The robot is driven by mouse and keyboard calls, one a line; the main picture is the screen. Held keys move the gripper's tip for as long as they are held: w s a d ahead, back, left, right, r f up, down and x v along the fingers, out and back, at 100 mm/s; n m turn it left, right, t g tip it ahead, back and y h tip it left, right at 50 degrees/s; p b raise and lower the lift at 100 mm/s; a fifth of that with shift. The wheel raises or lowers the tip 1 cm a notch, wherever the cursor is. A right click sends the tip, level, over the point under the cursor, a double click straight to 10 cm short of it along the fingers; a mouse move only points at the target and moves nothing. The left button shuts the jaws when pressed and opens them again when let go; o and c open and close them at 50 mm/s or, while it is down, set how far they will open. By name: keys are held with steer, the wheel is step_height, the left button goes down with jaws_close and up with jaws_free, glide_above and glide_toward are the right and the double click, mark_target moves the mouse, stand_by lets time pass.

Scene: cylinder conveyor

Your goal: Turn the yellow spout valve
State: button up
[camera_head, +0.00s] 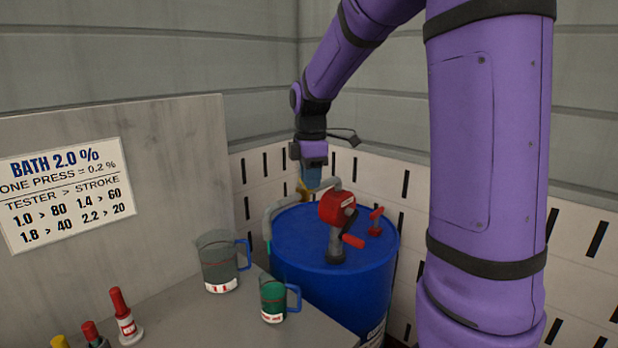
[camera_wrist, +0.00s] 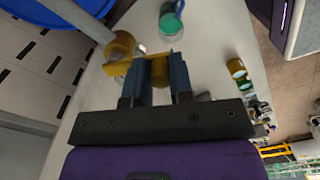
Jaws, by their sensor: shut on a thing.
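The yellow spout valve (camera_head: 302,189) sits at the grey pipe by the back left of the blue drum (camera_head: 292,240), mostly hidden behind my gripper (camera_head: 313,180) in the head view. In the wrist view, the valve's yellow body (camera_wrist: 122,46) is beside the fingers, and a yellow part of it lies between them. My gripper (camera_wrist: 160,76), with blue fingers pointing down in the head view, is shut on that yellow part. How far the valve is turned cannot be told.
A red hand pump (camera_head: 337,208) with a crank and a red tap-like fitting (camera_head: 375,222) stand on the drum. A large grey jug (camera_head: 219,264) and a smaller green jug (camera_head: 272,299) stand on the grey bench (camera_head: 225,325). Small bottles (camera_head: 124,318) and a sign (camera_head: 66,190) are left.

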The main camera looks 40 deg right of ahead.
steer(key=shift+s+d, duration=0.1)
steer(key=shift+d, duration=0.6)
steer(key=shift+d, duration=0.6)
steer(key=o, duration=1.6)
steer(key=shift+o, duration=0.2)
steer(key=shift+r, duration=0.1)
step_height(320, 180, up, 5)
steer(key=shift+f, duration=0.1)
